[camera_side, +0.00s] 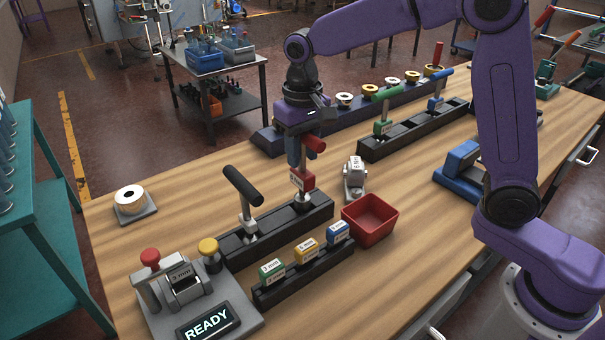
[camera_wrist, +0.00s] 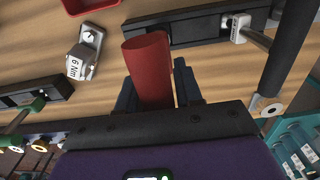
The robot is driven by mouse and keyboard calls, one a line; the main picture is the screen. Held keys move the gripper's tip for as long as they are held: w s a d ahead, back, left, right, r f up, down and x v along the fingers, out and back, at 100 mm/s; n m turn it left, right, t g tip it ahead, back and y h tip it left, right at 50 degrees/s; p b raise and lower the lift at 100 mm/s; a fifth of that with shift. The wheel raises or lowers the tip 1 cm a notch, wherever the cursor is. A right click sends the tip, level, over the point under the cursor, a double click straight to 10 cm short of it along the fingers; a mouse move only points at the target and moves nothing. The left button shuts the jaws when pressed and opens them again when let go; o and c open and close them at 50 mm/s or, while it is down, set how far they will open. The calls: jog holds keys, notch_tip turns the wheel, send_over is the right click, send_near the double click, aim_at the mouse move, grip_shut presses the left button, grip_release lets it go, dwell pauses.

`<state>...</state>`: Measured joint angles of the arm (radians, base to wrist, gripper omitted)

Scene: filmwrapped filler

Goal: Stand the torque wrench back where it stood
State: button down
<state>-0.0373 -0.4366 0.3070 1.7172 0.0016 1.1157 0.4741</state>
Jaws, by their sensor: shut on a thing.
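The red-handled torque wrench (camera_side: 315,143) is in my gripper (camera_side: 298,160), above the right end of a black rack (camera_side: 262,235). A red labelled block (camera_side: 306,181) is at its lower part, over a round metal seat on the rack. I cannot tell whether it is seated or just above. In the wrist view its red handle (camera_wrist: 150,70) stands between my blue fingers (camera_wrist: 155,95). A black-handled tool (camera_side: 243,188) stands in the same rack to the left. Green-handled (camera_side: 385,110) and blue-handled (camera_side: 438,88) wrenches stand in another black rack (camera_side: 400,145) behind.
A silver stand marked 6 Nm (camera_side: 354,180) and a red tray (camera_side: 370,218) are close on the right. A low rack holds coloured blocks (camera_side: 306,250) in front. A device reading READY (camera_side: 208,321) is front left.

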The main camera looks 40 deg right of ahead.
aim_at(302, 171)
jog(key=shift+f, duration=2)
jog(key=c, duration=0.8)
grip_release()
jog(key=shift+f, duration=0.15)
jog(key=shift+o, duration=0.2)
notch_tip(302, 171, up, 12)
jog(key=shift+r, duration=0.2)
jog(key=s+d+f+n, duration=0.3)
jog(key=s+d+n, duration=0.1)
jog(key=s, duration=0.6)
jog(key=s+d+f+n, duration=0.4)
jog(key=s, duration=0.5)
jog(key=s+d+f+n, duration=0.3)
jog(key=s+d+n, duration=0.1)
jog(key=s, duration=0.6)
jog(key=shift+s+f+n, duration=0.3)
jog(key=shift+s+f, duration=0.05)
jog(key=shift+f, duration=0.05)
